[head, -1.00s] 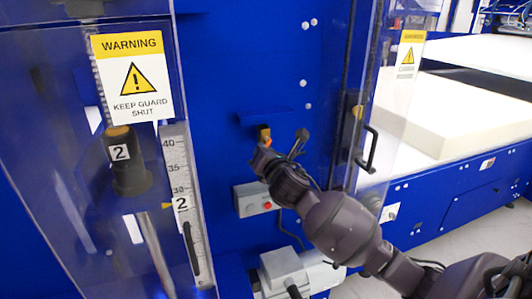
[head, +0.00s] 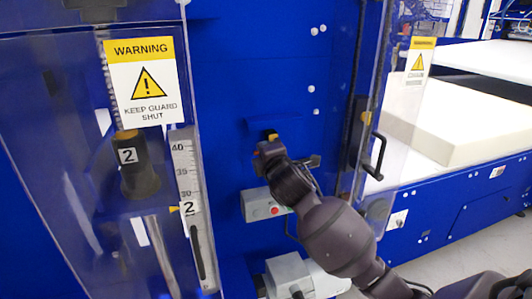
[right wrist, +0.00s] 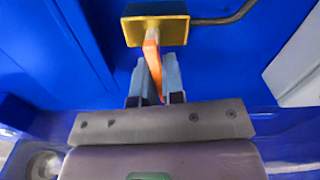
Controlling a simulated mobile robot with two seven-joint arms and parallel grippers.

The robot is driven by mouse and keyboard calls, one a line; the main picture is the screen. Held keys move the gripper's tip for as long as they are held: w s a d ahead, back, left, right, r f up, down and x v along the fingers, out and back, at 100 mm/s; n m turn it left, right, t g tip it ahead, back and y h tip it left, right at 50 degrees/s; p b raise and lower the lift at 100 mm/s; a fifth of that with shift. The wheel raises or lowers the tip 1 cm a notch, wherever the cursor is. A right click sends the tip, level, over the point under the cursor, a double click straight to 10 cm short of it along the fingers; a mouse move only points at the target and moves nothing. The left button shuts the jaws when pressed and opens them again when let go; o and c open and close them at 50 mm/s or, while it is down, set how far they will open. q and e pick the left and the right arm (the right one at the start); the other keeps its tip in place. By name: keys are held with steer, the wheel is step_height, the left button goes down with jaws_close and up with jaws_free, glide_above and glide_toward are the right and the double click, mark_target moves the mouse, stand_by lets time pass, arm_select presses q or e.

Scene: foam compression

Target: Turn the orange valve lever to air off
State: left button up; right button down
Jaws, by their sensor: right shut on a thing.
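The valve (right wrist: 158,28) is a yellow-edged block on the blue machine wall, and its top shows in the head view (head: 271,135). Its orange lever (right wrist: 153,55) hangs down from it, slightly tilted. My right gripper (right wrist: 156,78) is shut on the lever, with one grey finger on each side of it. In the head view my right gripper (head: 267,157) is just below the valve and hides most of the lever. My left gripper is not in view.
A clear guard with a warning sign (head: 146,83) stands at left. A grey box with a red button (head: 263,204) is below my right gripper. A second clear guard with a black handle (head: 374,157) is at right, near a white foam block (head: 445,128).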

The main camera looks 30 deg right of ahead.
steer(key=shift+r+m, duration=0.2)
steer(key=shift+m, duration=0.6)
steer(key=c, duration=1.2)
jaws_free()
arm_select(q)
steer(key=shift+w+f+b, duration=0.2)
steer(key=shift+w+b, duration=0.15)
steer(key=shift+b, duration=0.35)
arm_select(e)
steer(key=v, duration=1.1)
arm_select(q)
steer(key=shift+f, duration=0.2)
arm_select(e)
steer(key=shift+w, duration=0.1)
